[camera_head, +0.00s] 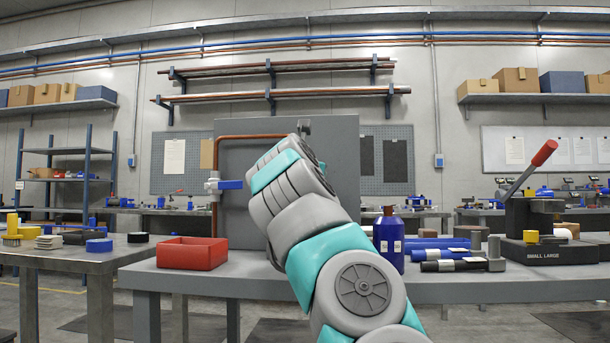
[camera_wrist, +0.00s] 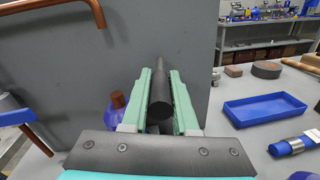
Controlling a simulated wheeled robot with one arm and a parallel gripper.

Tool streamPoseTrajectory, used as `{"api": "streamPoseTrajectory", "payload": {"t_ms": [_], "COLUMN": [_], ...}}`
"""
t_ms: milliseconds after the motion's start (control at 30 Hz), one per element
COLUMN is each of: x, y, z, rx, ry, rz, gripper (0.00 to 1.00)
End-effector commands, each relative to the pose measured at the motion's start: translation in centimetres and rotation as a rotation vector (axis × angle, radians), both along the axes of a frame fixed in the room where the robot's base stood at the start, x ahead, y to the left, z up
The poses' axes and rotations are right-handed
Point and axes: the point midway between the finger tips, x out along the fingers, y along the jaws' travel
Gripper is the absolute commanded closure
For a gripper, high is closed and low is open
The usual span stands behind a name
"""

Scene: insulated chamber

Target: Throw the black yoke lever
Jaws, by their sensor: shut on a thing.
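The black yoke lever (camera_wrist: 160,104) shows in the wrist view as a dark round bar, seen nearly end-on, running away from the camera in front of the grey panel. My gripper (camera_wrist: 160,88) has its two green fingers closed along both sides of the bar. The lever's far end and its mounting are hard to make out. In the head view my own arm stands in front of the grey panel (camera_head: 340,165) and hides the gripper's hold and the lever.
A copper pipe with a blue-handled valve (camera_head: 230,184) is on the panel's left. On the bench are a red bin (camera_head: 192,254), a blue bottle (camera_head: 389,238), dark and blue cylinders (camera_head: 440,254), and a red-gripped bender (camera_head: 545,152) at right. The wrist view shows a blue tray (camera_wrist: 265,109).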

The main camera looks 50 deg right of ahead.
Motion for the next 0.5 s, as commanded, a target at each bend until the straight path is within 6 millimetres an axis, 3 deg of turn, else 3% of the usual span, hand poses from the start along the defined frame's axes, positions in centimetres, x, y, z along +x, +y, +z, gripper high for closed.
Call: {"api": "streamPoseTrajectory", "payload": {"t_ms": [500], "x": [-0.98], "y": [-0.61], "z": [0.15], "rx": [-0.002], "ry": [-0.002], "rz": [0.131], "gripper": [1.00]}}
